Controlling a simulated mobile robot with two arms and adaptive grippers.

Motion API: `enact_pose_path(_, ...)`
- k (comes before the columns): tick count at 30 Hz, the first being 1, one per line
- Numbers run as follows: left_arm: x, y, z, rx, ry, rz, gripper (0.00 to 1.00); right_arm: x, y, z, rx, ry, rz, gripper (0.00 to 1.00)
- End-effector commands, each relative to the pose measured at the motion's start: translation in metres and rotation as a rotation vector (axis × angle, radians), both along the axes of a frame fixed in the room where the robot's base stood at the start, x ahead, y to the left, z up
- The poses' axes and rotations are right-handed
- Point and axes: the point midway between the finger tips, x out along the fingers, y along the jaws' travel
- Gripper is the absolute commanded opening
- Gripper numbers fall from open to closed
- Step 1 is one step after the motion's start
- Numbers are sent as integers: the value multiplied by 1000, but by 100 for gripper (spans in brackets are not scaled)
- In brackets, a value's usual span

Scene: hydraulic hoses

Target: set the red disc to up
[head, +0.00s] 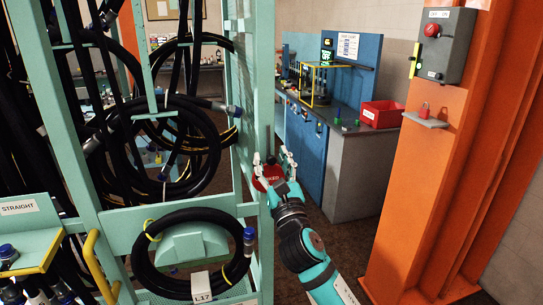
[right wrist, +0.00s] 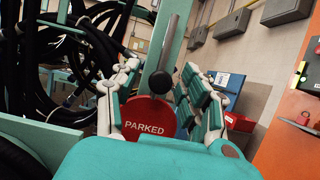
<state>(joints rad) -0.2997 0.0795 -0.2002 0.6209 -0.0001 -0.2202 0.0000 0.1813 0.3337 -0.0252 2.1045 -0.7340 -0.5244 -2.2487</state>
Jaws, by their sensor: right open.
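The red disc (right wrist: 148,119) reads "PARKED" in white letters and sits on the teal rack post. In the head view the red disc (head: 267,176) is partly covered by my right gripper (head: 270,156). A black round knob (right wrist: 160,83) is just above the disc, in front of a grey upright bar. In the right wrist view my right gripper (right wrist: 157,88) is open, with one finger on each side of the disc and knob. I cannot tell whether either finger touches them. My left gripper is not in view.
The teal rack (head: 85,150) with coiled black hoses stands on the left, close to my right gripper. An orange column (head: 430,170) with a grey switch box stands on the right. A workbench (head: 350,140) with a red bin (head: 382,114) is behind.

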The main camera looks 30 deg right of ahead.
Motion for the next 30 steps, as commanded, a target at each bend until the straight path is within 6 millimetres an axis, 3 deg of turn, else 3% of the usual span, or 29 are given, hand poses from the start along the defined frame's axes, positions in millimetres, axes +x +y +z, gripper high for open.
enact_pose_path(9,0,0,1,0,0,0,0,2,-1,1,0,-1,0,45)
enact_pose_path(20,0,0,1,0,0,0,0,2,-1,1,0,0,0,0)
enact_pose_path(30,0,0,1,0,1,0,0,2,-1,1,0,0,0,0)
